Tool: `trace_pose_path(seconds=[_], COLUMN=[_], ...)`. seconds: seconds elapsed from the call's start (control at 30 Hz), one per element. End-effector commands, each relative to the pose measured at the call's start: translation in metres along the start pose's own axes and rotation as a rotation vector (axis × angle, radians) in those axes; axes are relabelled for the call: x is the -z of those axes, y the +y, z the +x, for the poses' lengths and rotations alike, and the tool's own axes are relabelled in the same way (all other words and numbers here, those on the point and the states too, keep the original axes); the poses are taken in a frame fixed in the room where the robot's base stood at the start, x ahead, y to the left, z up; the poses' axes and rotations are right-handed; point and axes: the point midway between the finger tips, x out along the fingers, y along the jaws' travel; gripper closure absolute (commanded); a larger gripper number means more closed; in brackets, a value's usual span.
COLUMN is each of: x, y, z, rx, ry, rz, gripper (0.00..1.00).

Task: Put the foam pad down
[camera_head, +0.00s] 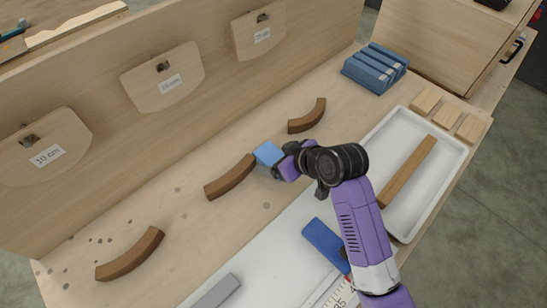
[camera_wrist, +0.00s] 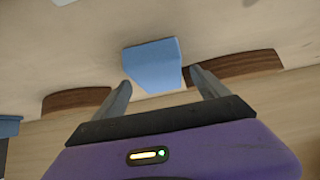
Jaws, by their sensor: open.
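The foam pad, which I take to be the light blue block (camera_head: 268,153), sits on the wooden bench top beside the right end of the middle brown curved piece (camera_head: 230,177). In the wrist view the pad (camera_wrist: 152,65) lies just beyond and between my fingertips, closer to the right finger, with a gap on the left. My gripper (camera_head: 279,164) is open at the pad; it also shows in the wrist view (camera_wrist: 161,88). Its fingers partly hide the pad in the head view. I cannot tell whether the right finger touches it.
More curved pieces lie at the front left (camera_head: 130,254) and back (camera_head: 307,116). A wooden upright panel (camera_head: 110,75) with hanging tags runs behind. Blue blocks (camera_head: 375,68) stand at the back right. A white tray (camera_head: 400,229) holds a wooden strip. A darker blue block (camera_head: 322,243) lies near my arm.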

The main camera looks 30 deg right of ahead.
Motion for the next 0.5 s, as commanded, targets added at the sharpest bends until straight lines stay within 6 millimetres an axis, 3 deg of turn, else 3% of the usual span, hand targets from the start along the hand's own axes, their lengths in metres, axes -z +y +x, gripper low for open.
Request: trace_pose_path(seconds=[0.23,0.5], x=[0.0001,0.0000], y=[0.0004,0.0003], z=[0.0020,0.0019], rx=[-0.001,-0.001], ry=[0.001,0.001], rz=[0.000,0.000], gripper=[0.15,0.67])
